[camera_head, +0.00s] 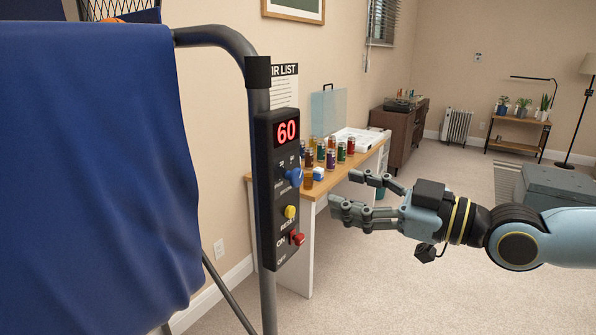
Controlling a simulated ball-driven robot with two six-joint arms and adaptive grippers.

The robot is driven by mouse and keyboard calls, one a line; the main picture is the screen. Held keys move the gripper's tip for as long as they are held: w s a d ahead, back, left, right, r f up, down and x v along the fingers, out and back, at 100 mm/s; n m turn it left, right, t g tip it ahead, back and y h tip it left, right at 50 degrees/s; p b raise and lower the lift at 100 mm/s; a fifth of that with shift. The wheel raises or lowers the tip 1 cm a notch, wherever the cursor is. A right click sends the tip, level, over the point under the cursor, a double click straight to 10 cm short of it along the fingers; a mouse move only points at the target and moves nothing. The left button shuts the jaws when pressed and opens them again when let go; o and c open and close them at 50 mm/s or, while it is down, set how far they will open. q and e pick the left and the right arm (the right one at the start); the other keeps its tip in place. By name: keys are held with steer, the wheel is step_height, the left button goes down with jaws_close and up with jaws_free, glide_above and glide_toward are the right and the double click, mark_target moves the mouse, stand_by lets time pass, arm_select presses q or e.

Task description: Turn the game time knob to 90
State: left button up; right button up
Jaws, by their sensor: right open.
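A dark control box (265,200) is fixed to a grey metal post at the left of centre. Its red display (286,131) reads 60. Below the display is a blue knob (294,177); its small labels are too small to read. A yellow button (290,212) and a red switch (298,239) by ON and OFF markings sit lower on the box. My right gripper (345,190) is open and empty, to the right of the box and apart from it, with its fingers pointing left towards the panel. My left gripper is not in view.
A blue cloth (95,170) hangs over the frame at left, next to the grey post (267,300). Behind the box, a wooden-topped table (340,174) holds several small coloured cans. A grey chest (560,185) stands at right. Carpet in the middle is clear.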

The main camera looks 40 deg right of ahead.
mark_target(300, 179)
steer(key=b+x, duration=0.6)
steer(key=x, duration=0.2)
steer(key=shift+w+f, duration=0.15)
steer(key=shift+f, duration=0.05)
steer(key=shift+w+a+r, duration=0.1)
steer(key=shift+w+a, duration=0.1)
steer(key=shift+w, duration=0.25)
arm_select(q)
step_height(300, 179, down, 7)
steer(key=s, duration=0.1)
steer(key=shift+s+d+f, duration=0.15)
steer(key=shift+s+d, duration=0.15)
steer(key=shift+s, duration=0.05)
arm_select(e)
steer(key=shift+w+a, duration=0.1)
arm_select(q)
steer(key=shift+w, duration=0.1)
arm_select(e)
steer(key=shift+c, duration=0.4)
jaws_close()
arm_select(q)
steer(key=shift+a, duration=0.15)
